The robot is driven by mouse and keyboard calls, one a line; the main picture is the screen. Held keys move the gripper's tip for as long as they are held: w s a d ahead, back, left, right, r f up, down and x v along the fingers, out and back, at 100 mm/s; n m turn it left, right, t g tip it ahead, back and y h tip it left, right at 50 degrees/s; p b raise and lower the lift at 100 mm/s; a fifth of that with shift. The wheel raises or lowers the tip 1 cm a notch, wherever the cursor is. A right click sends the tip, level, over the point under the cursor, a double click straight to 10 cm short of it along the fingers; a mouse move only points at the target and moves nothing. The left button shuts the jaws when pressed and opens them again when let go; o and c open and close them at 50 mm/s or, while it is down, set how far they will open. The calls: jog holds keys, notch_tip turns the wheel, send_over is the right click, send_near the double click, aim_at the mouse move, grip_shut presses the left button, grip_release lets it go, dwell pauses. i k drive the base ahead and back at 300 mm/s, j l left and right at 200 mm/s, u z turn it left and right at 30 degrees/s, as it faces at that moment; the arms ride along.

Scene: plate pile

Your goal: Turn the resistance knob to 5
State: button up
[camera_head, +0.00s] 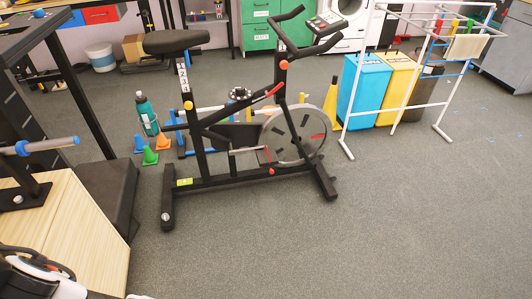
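A black exercise bike (222,179) stands on the grey floor in the middle of the head view. A round black dial with pale marks (240,93) sits on its frame, between the seat and the handlebar post. It looks like the resistance knob, but its numbers and setting are too small to read. A red round knob (284,64) is on the handlebar post. A white and black part of my arm shows at the bottom left, well apart from the bike. My gripper's fingers do not show.
A wooden box (88,232) and a dark rack are at the left. Small cones (150,156) stand left of the bike. A white drying rack (393,130) and blue and yellow bins (364,90) stand right of it. The floor in front is clear.

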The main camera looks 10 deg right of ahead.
aim_at(239, 91)
jog(key=i+l, duration=0.55)
jog(key=l, duration=0.2)
jog(key=i+l+u, duration=0.1)
jog(key=i+l, duration=0.2)
jog(key=l, duration=0.1)
